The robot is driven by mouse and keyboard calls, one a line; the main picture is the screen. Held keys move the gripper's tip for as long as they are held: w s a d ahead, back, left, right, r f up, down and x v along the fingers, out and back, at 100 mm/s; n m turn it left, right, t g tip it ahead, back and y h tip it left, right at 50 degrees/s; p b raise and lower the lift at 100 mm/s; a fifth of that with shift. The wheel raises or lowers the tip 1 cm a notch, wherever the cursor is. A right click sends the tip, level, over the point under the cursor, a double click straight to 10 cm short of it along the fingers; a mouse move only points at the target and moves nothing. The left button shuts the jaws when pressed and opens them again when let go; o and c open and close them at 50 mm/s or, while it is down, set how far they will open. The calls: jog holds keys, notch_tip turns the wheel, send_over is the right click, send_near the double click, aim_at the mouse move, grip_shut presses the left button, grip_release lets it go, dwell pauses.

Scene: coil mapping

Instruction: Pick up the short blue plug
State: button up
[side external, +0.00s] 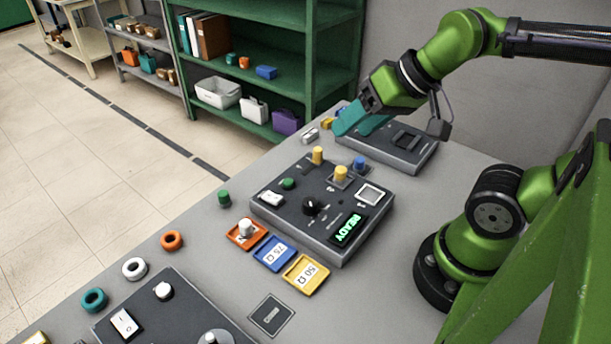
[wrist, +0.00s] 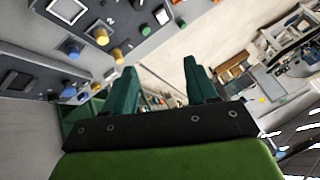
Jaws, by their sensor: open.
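A short blue plug (side external: 360,162) stands upright on the dark control panel (side external: 270,217), beside a yellow plug (side external: 341,173). It also shows in the wrist view (wrist: 71,48), at the upper left, apart from my fingers. My gripper (side external: 358,124) has teal fingers and is above and behind the panel, near the rear device. In the wrist view my gripper (wrist: 160,67) is open, with nothing between its fingers. A second blue piece (side external: 341,111) is partly hidden behind my fingers in the side view. I cannot tell its shape.
The rear dark device (side external: 425,158) lies under my wrist. Another yellow plug (side external: 317,155) and a green button (side external: 288,184) stand on the panel. An orange tray (side external: 235,240), a blue tray (side external: 268,263) and a yellow tray (side external: 318,288) lie in front. Green shelves (side external: 345,60) stand behind.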

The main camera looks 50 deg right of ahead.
jog(key=m+g+h, duration=0.2)
jog(key=m+g, duration=0.5)
jog(key=m, duration=1.6)
send_over(360, 159)
notch_tip(360, 159, down, 6)
jog(key=f, duration=0.1)
notch_tip(360, 159, down, 16)
jog(key=shift+r, duration=0.1)
grip_shut()
